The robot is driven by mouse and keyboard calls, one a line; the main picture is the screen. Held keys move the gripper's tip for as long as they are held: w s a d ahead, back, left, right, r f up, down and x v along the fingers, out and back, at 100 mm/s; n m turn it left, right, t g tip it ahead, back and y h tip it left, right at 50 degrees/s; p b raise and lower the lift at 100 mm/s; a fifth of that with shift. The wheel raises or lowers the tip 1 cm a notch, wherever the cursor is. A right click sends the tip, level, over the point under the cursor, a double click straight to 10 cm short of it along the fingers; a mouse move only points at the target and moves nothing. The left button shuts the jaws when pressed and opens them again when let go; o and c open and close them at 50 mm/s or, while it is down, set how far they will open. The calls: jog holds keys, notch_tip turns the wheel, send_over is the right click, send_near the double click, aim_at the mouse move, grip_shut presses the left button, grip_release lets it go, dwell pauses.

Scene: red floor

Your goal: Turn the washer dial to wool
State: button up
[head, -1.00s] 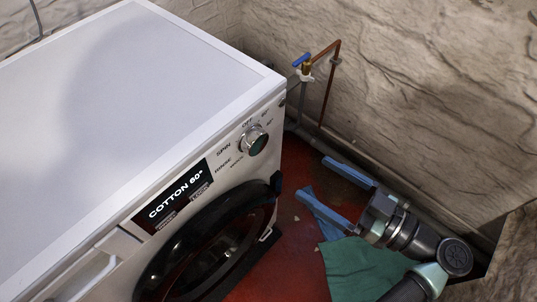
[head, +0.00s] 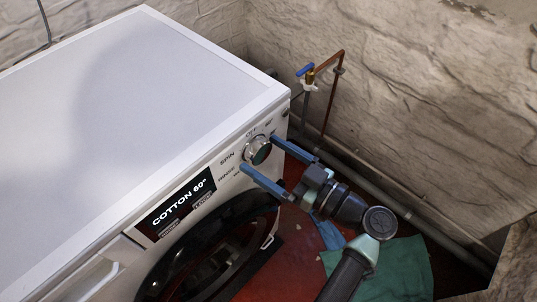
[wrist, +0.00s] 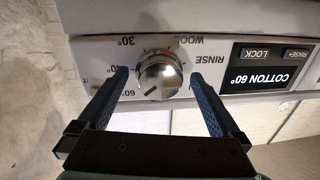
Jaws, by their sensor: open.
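The washer dial (head: 257,150) is a round silver knob on the front panel of the white washer (head: 130,90). It also shows in the wrist view (wrist: 158,80), where the panel appears upside down. Its dark mark points towards the 60° labels. The display (head: 178,206) reads COTTON 60°. The wool label (wrist: 186,41) shows in the wrist view, partly cut by glare. My gripper (head: 259,153) is open, with one blue finger on each side of the dial. In the wrist view a small gap shows beside each fingertip, and I cannot tell contact.
The dark round door (head: 210,260) is below the panel. A copper pipe with a blue-handled tap (head: 307,72) stands by the rough stone wall (head: 430,110). A green cloth (head: 395,275) lies on the red floor (head: 290,250).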

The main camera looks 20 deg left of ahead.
jog(key=c, duration=1.4)
jog(key=shift+o, duration=0.2)
jog(key=shift+m, duration=0.3)
